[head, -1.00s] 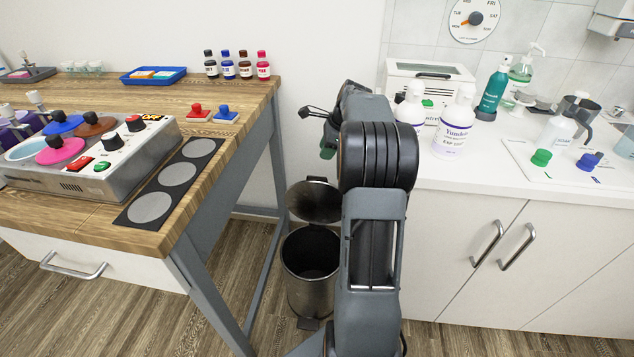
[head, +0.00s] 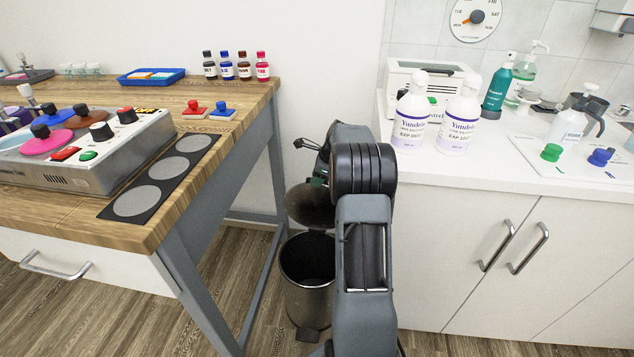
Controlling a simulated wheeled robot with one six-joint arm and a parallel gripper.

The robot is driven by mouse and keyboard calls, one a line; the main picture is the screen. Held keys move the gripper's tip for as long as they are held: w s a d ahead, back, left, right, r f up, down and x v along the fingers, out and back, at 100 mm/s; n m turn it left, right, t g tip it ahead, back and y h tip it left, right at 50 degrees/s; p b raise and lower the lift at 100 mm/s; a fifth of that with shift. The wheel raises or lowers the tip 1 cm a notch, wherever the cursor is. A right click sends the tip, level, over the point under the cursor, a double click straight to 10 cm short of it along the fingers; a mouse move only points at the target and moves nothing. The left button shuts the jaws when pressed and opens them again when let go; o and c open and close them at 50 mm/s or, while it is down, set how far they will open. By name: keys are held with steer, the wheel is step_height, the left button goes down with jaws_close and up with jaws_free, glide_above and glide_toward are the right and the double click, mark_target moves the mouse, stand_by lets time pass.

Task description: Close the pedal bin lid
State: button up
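The pedal bin (head: 305,301) is a dark metal cylinder on the floor between the wooden bench and the white cabinets. Its round lid (head: 308,207) stands open, tilted up at the back of the rim, and the dark inside shows. The pedal (head: 307,335) is at the bin's front foot. My arm stands just right of the bin and covers its right edge. My gripper (head: 317,181) is mostly hidden behind my arm, near the top of the lid.
The wooden bench (head: 213,137) with its grey legs stands close on the left, carrying a control unit (head: 95,150). The white counter and cabinets (head: 450,235) are on the right, with two white bottles (head: 410,118) near the edge. Some floor (head: 237,275) is free left of the bin.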

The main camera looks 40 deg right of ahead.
steer(key=shift+w+a+f, duration=0.1)
steer(key=shift+w+f, duration=0.05)
steer(key=shift+f, duration=0.25)
jaws_close()
